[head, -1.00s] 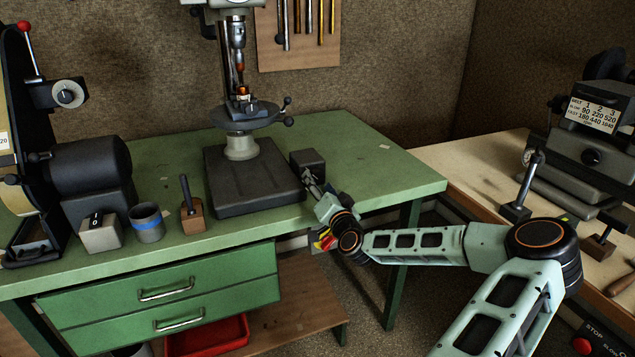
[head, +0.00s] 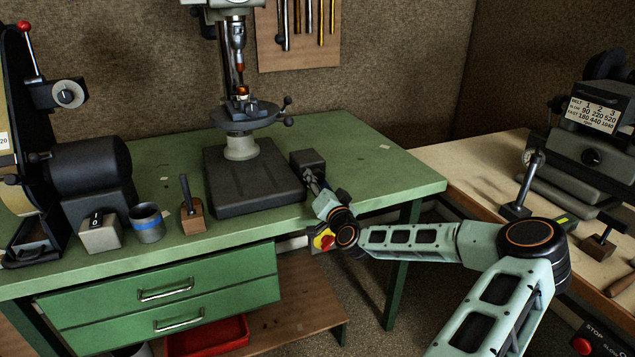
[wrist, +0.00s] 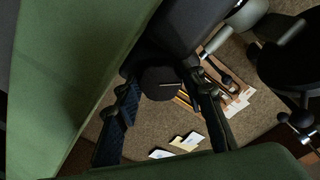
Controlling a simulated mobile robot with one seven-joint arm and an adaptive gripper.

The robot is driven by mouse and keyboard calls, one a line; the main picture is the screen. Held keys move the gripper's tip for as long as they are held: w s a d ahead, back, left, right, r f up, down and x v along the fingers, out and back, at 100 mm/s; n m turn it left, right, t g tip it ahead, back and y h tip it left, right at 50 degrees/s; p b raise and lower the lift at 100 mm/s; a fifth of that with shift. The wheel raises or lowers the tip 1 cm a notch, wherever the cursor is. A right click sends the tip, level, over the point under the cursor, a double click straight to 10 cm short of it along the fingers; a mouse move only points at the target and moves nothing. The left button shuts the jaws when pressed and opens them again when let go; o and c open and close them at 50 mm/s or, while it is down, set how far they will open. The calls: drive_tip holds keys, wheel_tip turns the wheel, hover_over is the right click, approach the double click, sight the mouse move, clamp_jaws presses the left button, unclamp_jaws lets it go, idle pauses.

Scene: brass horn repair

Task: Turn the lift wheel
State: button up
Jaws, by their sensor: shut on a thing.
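A dark knob with a pale mark (wrist: 162,84), which I take to be the lift wheel, sits between my fingertips in the wrist view. It is on the front of a dark box (head: 307,158) beside the drill press base (head: 235,185). My gripper (head: 313,184) reaches this box from the front in the head view. In the wrist view my gripper (wrist: 165,98) has one finger on each side of the knob and is shut on it. In the head view the knob is mostly hidden by my gripper. The drill press's round table (head: 246,124) stands above the base.
The green bench (head: 372,170) has bare top to the right of the box. A wooden block with a dark upright handle (head: 192,218) and a blue-banded cup (head: 147,222) stand left of the press. A pale bench (head: 480,168) with a machine is at the right.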

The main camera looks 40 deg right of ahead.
drive_tip(key=m+b, duration=0.1)
drive_tip(key=m, duration=0.4)
drive_tip(key=m+y, duration=0.1)
drive_tip(key=m, duration=0.4)
drive_tip(key=shift+r+b, duration=0.15)
drive_tip(key=shift+b, duration=0.2)
drive_tip(key=shift+m, duration=0.4)
drive_tip(key=o, duration=1.1)
drive_tip(key=shift+o, duration=0.2)
drive_tip(key=shift+s, duration=0.1)
